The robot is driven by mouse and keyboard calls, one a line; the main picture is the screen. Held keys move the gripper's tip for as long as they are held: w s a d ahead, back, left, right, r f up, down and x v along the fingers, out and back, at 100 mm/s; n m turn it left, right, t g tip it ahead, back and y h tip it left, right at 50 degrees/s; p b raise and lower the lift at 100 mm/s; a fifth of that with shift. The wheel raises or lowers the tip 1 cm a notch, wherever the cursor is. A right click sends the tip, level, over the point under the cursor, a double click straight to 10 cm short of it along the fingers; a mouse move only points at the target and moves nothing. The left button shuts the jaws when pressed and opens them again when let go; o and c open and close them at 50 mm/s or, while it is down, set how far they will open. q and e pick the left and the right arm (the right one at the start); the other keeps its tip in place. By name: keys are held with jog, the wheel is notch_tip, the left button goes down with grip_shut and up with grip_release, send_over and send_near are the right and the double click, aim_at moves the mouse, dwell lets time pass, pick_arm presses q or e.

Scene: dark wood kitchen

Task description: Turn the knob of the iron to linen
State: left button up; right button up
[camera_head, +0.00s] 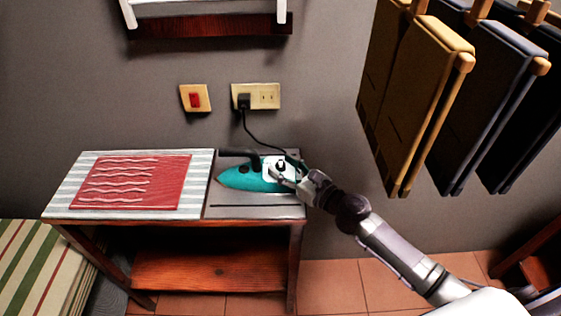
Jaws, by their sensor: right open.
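The teal iron (240,178) lies on the grey right end of the small wooden table, its tip to the left. A white plate with a dark round knob (281,164) sits on its right part. My right gripper (284,175) reaches in from the lower right, with its fingertips at the knob. It is open; whether the fingers touch the knob is too small to tell. The knob's markings cannot be read. My left gripper is not in view.
The iron's black cord runs up to a wall socket (266,96). A red cloth (135,182) lies on the striped board at left. Folded trousers (425,90) hang at upper right. A red switch (195,99) is on the wall.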

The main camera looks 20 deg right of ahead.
jog(key=shift+w+a, duration=0.35)
jog(key=shift+w, duration=0.25)
grip_shut()
